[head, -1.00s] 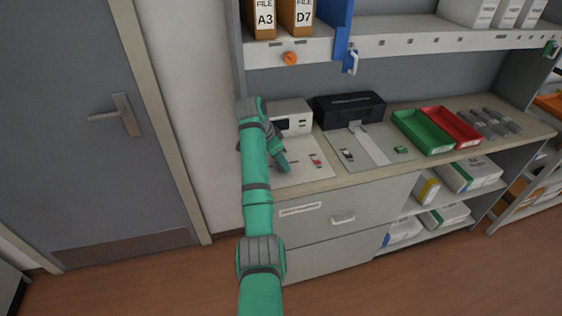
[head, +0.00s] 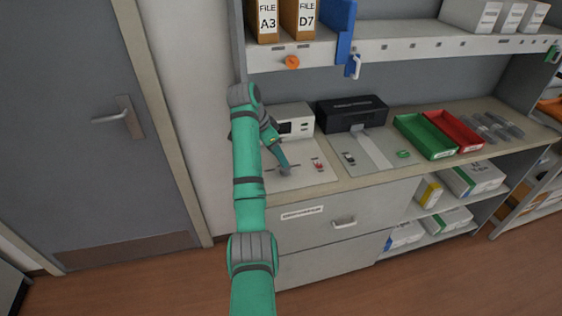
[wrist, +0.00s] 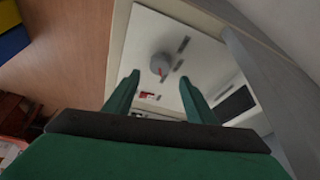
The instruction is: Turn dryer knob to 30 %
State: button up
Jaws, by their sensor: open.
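My gripper (wrist: 159,77) is open, with one finger to each side of the knob's line of sight and the knob just beyond the fingertips. I cannot tell whether the fingers touch it. In the head view my gripper (head: 284,169) hangs over the white panel (head: 310,178), low near its surface. My gripper largely hides the knob there. The knob's scale is too small to read.
A white box with a dark display (head: 297,120) stands behind the panel. A small red part (head: 318,165) sits right of my gripper. A black device (head: 351,112), a green tray (head: 425,137) and a red tray (head: 455,131) stand further right. A shelf (head: 400,48) runs above.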

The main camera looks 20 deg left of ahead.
jog(key=shift+v, duration=2.25)
jog(key=shift+a+f, duration=0.1)
